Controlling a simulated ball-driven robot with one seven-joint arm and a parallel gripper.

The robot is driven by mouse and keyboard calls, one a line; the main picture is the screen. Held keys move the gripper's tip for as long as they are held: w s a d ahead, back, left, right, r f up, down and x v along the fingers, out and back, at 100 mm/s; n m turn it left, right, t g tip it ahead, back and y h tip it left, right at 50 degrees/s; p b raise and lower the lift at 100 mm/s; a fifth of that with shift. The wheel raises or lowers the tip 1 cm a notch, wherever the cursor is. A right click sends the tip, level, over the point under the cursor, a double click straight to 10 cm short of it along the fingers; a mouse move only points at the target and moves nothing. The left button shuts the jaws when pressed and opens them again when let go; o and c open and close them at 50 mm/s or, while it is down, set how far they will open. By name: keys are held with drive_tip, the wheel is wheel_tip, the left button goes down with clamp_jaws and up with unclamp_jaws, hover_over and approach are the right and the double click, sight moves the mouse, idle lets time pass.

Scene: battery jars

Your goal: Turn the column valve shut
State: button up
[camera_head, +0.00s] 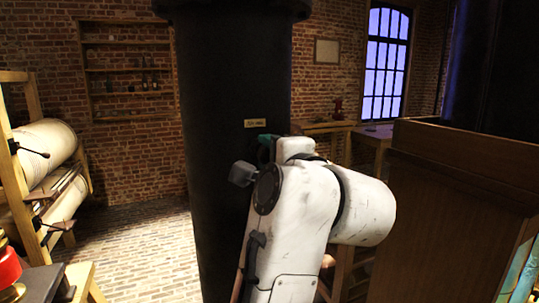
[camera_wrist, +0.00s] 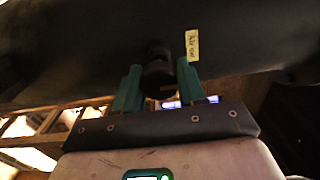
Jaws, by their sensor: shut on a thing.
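A thick dark column (camera_head: 225,90) stands upright in the middle of the head view and fills the upper wrist view (camera_wrist: 80,40). A dark round valve knob (camera_wrist: 158,72) sticks out from it, beside a small yellowish label (camera_wrist: 192,45) with writing too small to read. My gripper (camera_wrist: 158,66) has its two teal fingers on either side of the knob, shut on it. In the head view my gripper (camera_head: 266,145) is mostly hidden by my white arm, just below the label (camera_head: 255,123). The knob is hidden there.
A wooden rack (camera_head: 30,190) with large pale rolls stands at left, a red object (camera_head: 10,268) at lower left. A wooden cabinet (camera_head: 450,210) stands close at right. A wooden table (camera_head: 375,135) is behind. The brick floor (camera_head: 140,250) left of the column is clear.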

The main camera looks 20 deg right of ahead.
drive_tip(key=shift+d, duration=0.1)
drive_tip(key=o, duration=1)
drive_tip(key=shift+s, duration=0.1)
drive_tip(key=s+b, duration=0.2)
drive_tip(key=s, duration=0.8)
drive_tip(key=shift+s, duration=0.3)
